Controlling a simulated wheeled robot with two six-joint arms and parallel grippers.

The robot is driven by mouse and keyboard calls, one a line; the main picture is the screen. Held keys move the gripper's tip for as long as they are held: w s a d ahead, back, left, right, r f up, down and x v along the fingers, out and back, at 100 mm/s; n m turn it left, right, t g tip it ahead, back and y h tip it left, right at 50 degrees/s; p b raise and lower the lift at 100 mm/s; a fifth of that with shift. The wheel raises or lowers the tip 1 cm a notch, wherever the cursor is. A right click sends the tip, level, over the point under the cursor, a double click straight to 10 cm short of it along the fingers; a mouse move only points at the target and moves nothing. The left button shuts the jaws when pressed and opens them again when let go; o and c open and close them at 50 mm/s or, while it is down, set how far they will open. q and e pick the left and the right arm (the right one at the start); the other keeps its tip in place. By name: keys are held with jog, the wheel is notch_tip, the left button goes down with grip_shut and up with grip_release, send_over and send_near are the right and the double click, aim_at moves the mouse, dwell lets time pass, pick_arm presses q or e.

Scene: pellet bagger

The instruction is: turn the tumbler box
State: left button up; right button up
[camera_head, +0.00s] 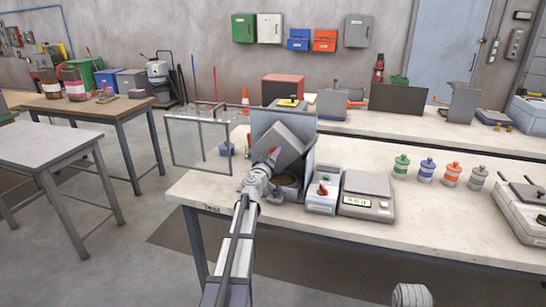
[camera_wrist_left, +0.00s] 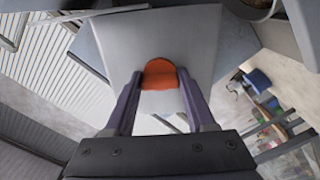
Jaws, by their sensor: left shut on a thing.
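The tumbler box (camera_head: 281,141) is a grey box, tilted in its upright grey frame (camera_head: 262,122) on the workbench. An orange-red knob (camera_head: 274,153) sits on its near face. In the left wrist view the box's flat grey face (camera_wrist_left: 150,38) and the orange knob (camera_wrist_left: 160,72) fill the middle. My left gripper (camera_head: 267,163) is at the box's near side; its two fingers (camera_wrist_left: 160,86) are on either side of the knob, shut on it. A round dark opening (camera_head: 288,180) shows below the box, partly hidden by my gripper.
A clear panel guard (camera_head: 200,145) stands left of the frame. A control box with a red knob (camera_head: 322,190) and a scale (camera_head: 366,194) stand close on the right. Several coloured-lid jars (camera_head: 426,170) stand farther right. The bench front (camera_head: 400,235) is clear.

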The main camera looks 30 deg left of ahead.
pick_arm(q)
grip_shut()
dwell(0.3)
jog(key=shift+n, duration=0.3)
jog(key=n, duration=1.8)
jog(key=shift+n, duration=0.3)
jog(key=n, duration=0.6)
jog(key=shift+n, duration=0.3)
